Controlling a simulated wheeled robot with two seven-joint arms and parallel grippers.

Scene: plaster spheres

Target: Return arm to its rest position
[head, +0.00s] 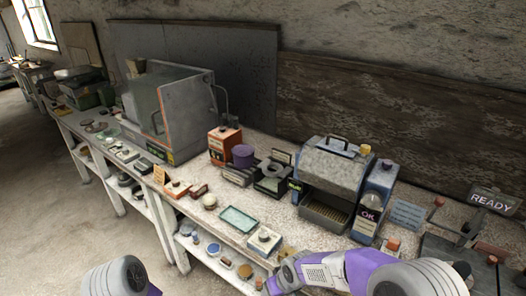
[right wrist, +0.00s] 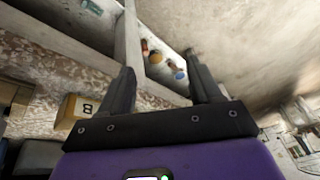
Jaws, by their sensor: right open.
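My right arm, white and purple, reaches in from the lower right of the head view. Its gripper (head: 274,286) is low at the bench's front edge, partly cut off by the picture's bottom. In the right wrist view the right gripper (right wrist: 164,85) has its two dark fingers spread apart, with nothing between them. Behind the fingers show the bench's pale shelf and floor. Only a rounded grey-white part of my left arm shows at the bottom left of the head view; its gripper is out of the picture.
A long speckled bench (head: 225,190) runs along the wall. On it stand a grey machine (head: 333,165), a blue OK device (head: 375,200), a glass-sided cabinet (head: 185,110) and a green-topped tray (head: 238,219). A READY sign (head: 494,200) is at right. Open floor (head: 60,220) lies at left.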

